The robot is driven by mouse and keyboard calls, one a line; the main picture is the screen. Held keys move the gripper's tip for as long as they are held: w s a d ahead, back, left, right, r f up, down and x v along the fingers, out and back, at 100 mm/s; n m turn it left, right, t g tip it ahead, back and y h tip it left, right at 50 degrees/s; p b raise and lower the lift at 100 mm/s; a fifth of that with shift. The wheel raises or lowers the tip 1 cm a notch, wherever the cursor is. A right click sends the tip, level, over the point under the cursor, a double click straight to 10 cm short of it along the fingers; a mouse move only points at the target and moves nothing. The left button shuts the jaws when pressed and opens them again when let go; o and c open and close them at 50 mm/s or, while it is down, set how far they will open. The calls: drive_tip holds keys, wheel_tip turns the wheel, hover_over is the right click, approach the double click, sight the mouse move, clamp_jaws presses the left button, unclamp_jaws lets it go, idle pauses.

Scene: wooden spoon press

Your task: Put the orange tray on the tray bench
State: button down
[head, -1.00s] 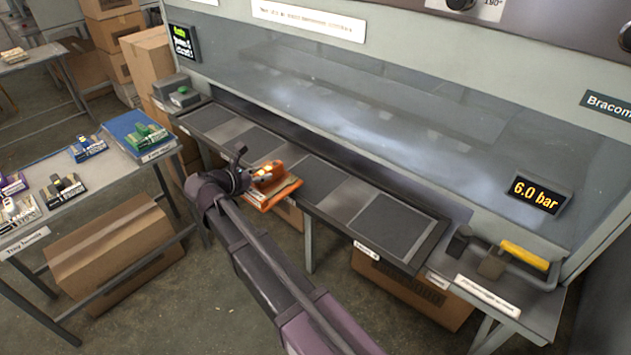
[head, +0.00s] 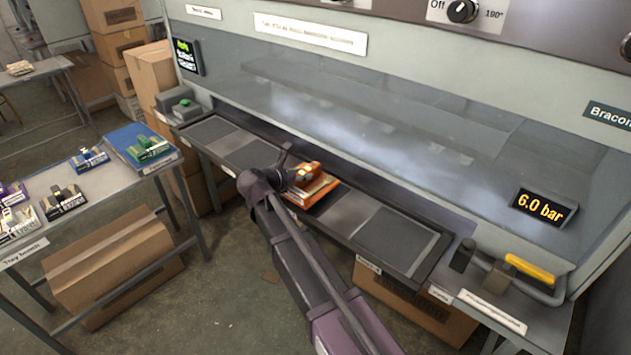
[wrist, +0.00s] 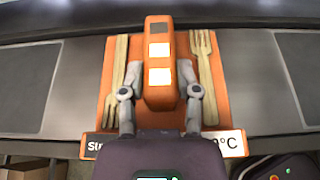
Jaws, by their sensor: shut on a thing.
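The orange tray (head: 317,190) is at the press's long front shelf, near its middle. In the wrist view the tray (wrist: 218,92) carries a wooden fork (wrist: 204,65), another wooden utensil at left and a raised orange handle block with two lit windows. My gripper (head: 298,175) is shut on that block, one finger on each side, as the wrist view also shows. Whether the tray touches the shelf I cannot tell. The tray bench (head: 112,180) stands at the left, labelled on its front edge and apart from the tray.
Cardboard boxes (head: 112,262) stand beneath and behind. The shelf (head: 370,235) has dark plates. A yellow-handled lever (head: 530,268) is at right.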

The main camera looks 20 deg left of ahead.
sight(313, 179)
drive_tip(key=shift+w+d, duration=0.3)
drive_tip(key=shift+w+d+f, duration=0.1)
drive_tip(key=shift+w+d, duration=0.25)
drive_tip(key=shift+w, duration=0.15)
drive_tip(key=shift+w+d+f+b, duration=0.45)
drive_tip(key=shift+w+b, duration=0.1)
drive_tip(key=shift+w, duration=0.05)
drive_tip(key=shift+f+b, duration=1.15)
drive_tip(key=shift+f, duration=0.2)
drive_tip(key=shift+c, duration=1.6)
unclamp_jaws()
drive_tip(key=shift+s, duration=0.1)
